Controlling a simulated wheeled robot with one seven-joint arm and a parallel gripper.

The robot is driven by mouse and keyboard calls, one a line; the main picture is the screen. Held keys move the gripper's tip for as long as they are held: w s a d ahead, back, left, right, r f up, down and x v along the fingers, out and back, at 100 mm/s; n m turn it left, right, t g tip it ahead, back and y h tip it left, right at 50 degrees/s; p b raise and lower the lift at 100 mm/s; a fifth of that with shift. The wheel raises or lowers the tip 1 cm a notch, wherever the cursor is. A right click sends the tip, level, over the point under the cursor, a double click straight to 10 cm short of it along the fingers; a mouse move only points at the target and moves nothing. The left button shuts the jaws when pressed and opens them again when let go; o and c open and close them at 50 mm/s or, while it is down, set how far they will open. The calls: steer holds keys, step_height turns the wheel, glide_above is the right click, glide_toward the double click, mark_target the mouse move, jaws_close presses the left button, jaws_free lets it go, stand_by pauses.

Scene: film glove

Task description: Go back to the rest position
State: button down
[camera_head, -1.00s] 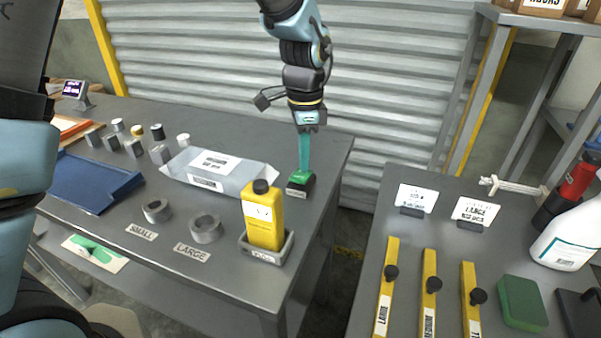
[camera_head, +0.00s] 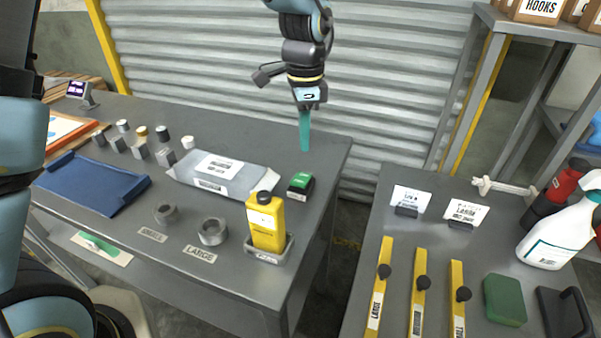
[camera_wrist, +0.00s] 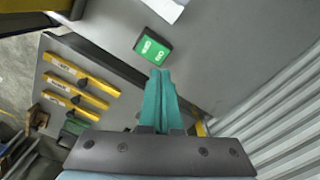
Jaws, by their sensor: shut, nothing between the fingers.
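My gripper (camera_head: 305,132) has long teal fingers that point down, pressed together with nothing between them. It hangs above the back right corner of the left grey table (camera_head: 330,160), apart from everything on it. A small black box with a green top (camera_head: 301,183) sits on the table just in front of and below the fingertips. In the wrist view the shut fingers (camera_wrist: 161,75) reach toward this green-topped box (camera_wrist: 153,46), with a visible gap between them.
A yellow bottle (camera_head: 266,222) stands in a grey tray. A clear package (camera_head: 225,178), grey rings (camera_head: 213,231) and a blue tray (camera_head: 90,184) lie left. The right table (camera_head: 400,262) holds yellow bars (camera_head: 417,307) and a spray bottle (camera_head: 562,225). A shutter (camera_head: 400,80) stands behind.

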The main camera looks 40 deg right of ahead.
stand_by(0.4)
steer(key=w+a+n, duration=0.2)
steer(key=a, duration=0.1)
steer(key=w+a+n, duration=0.2)
steer(key=w+a, duration=0.1)
steer(key=a, duration=0.1)
steer(key=w+a+r+n, duration=0.1)
steer(key=w+a+n, duration=0.1)
steer(key=w+a, duration=0.1)
steer(key=shift+w+a, duration=0.25)
steer(key=shift+a, duration=0.5)
steer(key=a+n+t, duration=0.1)
steer(key=a+n, duration=1.5)
steer(key=a, duration=1.3)
steer(key=shift+w+a+r+t, duration=0.25)
steer(key=shift+a+r+t, duration=0.05)
